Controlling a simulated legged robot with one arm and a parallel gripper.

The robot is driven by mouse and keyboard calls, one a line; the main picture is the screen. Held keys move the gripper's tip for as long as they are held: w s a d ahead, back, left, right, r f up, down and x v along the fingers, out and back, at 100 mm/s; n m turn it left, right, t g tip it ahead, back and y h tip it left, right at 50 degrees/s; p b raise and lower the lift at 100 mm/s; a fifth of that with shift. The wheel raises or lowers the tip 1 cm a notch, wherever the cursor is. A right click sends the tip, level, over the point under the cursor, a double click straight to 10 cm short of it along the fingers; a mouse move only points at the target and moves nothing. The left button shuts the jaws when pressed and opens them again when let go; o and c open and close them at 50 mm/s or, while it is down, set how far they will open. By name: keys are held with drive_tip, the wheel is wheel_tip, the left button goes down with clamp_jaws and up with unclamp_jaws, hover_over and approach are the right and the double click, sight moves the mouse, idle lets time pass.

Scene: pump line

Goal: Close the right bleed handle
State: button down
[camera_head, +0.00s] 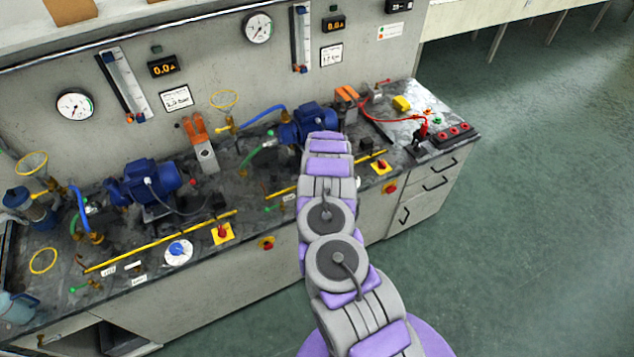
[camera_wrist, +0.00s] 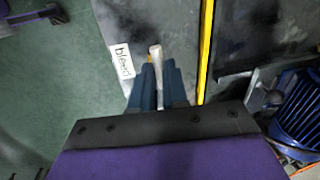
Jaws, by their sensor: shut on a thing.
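In the wrist view, my gripper (camera_wrist: 159,68) points down at the bench top with its two dark blue fingers close together. A slim pale handle (camera_wrist: 155,51) stands between the fingers, its end showing just beyond their tips. A white label reading "bleed" (camera_wrist: 121,62) lies beside it on the left. The lower part of the handle is hidden by the fingers. In the head view, my own arm reaches over the right half of the bench and hides the gripper and the held handle.
A yellow strip (camera_wrist: 206,45) runs close beside the fingers. A blue pump (camera_wrist: 302,108) sits to the right in the wrist view. In the head view, a red-and-yellow switch (camera_head: 381,166) is right of the arm. Open green floor (camera_head: 530,200) lies right of the bench.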

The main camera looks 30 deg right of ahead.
drive_tip(key=shift+m+p, duration=0.35)
drive_tip(key=shift+m, duration=0.15)
drive_tip(key=shift+w, duration=0.1)
drive_tip(key=c, duration=1.1)
unclamp_jaws()
drive_tip(key=shift+c, duration=0.2)
drive_tip(key=s+r+p, duration=0.1)
drive_tip(key=s+r, duration=0.2)
drive_tip(key=r, duration=1.4)
drive_tip(key=shift+s, duration=0.2)
